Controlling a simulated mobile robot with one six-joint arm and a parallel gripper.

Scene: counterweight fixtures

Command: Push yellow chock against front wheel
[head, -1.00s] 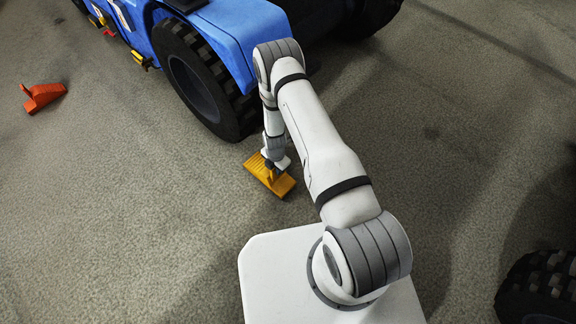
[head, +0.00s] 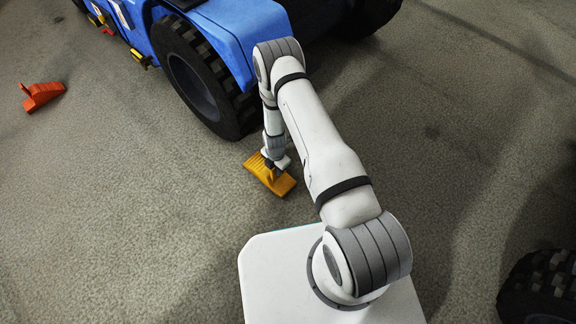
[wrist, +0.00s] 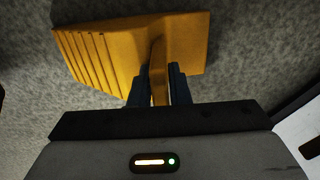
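The yellow chock (head: 258,172) rests on the floor just in front of the blue vehicle's front wheel (head: 200,82). In the head view a strip of floor shows between the chock and the tyre. My gripper (head: 272,163) points down at the chock. In the wrist view the ribbed chock (wrist: 120,48) lies beyond my gripper (wrist: 158,85), whose dark fingers close on both sides of its upright yellow grip. The lower end of the grip is hidden behind the gripper body. The wheel is not recognisable in the wrist view.
An orange-red chock (head: 41,95) lies on the floor at the far left. The blue vehicle (head: 238,30) fills the top middle. Another dark tyre (head: 545,285) shows at the lower right. The floor left of my base is clear.

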